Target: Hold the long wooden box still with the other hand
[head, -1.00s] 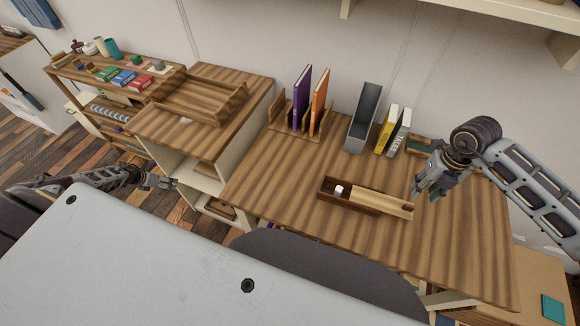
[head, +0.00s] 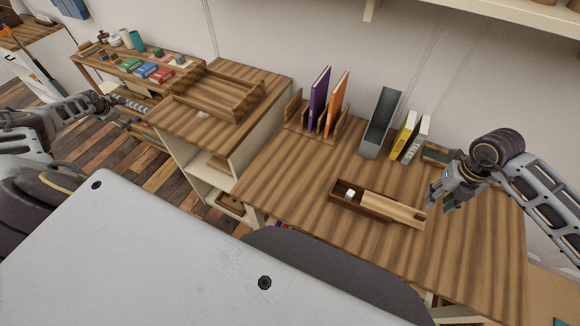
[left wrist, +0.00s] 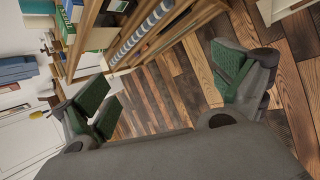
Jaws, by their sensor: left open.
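The long wooden box (head: 358,210) lies on the desk with dark walls. A paler wooden lid (head: 393,207) covers its right part. The left part is open and shows a small white item (head: 350,194) inside. My right gripper (head: 440,204) is low over the desk, close to the box's right end; I cannot tell whether it touches it or how far its fingers are apart. My left gripper (head: 122,107) is far to the left, away from the box, by the low shelf. In the left wrist view it (left wrist: 163,92) is open and empty above the floor.
The desk (head: 290,185) is clear left of the box. Behind it stand a book rack (head: 297,115) with purple and orange books, a grey file holder (head: 380,125), and yellow and white books (head: 404,138). A wooden tray (head: 215,99) sits on the left cabinet.

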